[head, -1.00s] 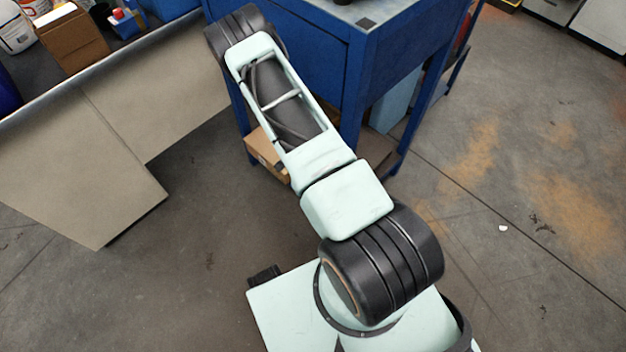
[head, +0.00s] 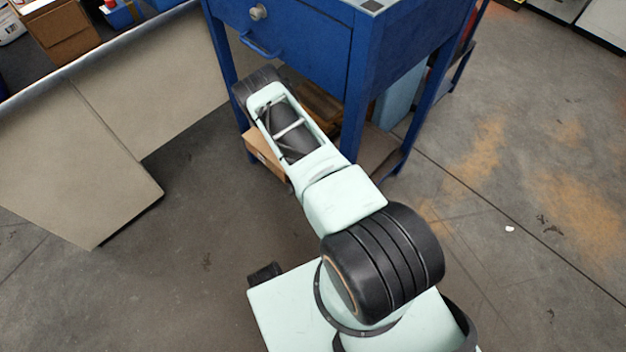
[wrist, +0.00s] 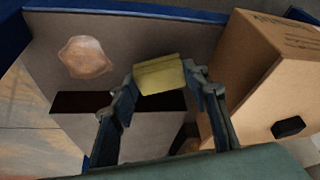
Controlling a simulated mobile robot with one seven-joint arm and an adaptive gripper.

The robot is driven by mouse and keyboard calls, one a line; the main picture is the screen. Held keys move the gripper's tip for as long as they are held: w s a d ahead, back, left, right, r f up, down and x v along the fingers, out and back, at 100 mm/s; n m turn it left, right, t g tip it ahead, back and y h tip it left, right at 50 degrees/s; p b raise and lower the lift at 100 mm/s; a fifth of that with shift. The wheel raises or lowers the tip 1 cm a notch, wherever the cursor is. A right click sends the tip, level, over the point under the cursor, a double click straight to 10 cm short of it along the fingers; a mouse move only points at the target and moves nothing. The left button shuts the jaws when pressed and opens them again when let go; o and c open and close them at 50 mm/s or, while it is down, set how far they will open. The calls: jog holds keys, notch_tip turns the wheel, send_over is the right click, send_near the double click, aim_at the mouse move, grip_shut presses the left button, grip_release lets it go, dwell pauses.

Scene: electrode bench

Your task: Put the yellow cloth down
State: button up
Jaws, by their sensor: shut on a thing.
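The yellow cloth (wrist: 159,72) shows in the wrist view as a small folded block between the fingertips of my gripper (wrist: 160,82). My gripper is shut on it. Below and beyond it lies a grey-brown shelf surface (wrist: 195,37); I cannot tell whether the cloth touches that surface. In the head view my arm reaches in at the blue workbench (head: 320,55), below its drawer. The gripper and the cloth are hidden there.
A cardboard box (wrist: 262,80) stands close on the right in the wrist view. A brownish round patch (wrist: 87,57) lies at upper left. A dark rectangular opening (wrist: 80,102) is left of the gripper. The bench leg (head: 357,120) stands near my arm.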

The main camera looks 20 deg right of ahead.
jog(key=shift+f, duration=0.45)
jog(key=shift+f, duration=0.2)
jog(key=o, duration=1)
jog(key=shift+r, duration=0.1)
jog(key=shift+r, duration=0.2)
jog(key=p+v, duration=0.3)
jog(key=v, duration=0.8)
jog(key=shift+a+r+p, duration=0.1)
jog(key=shift+r+p, duration=0.3)
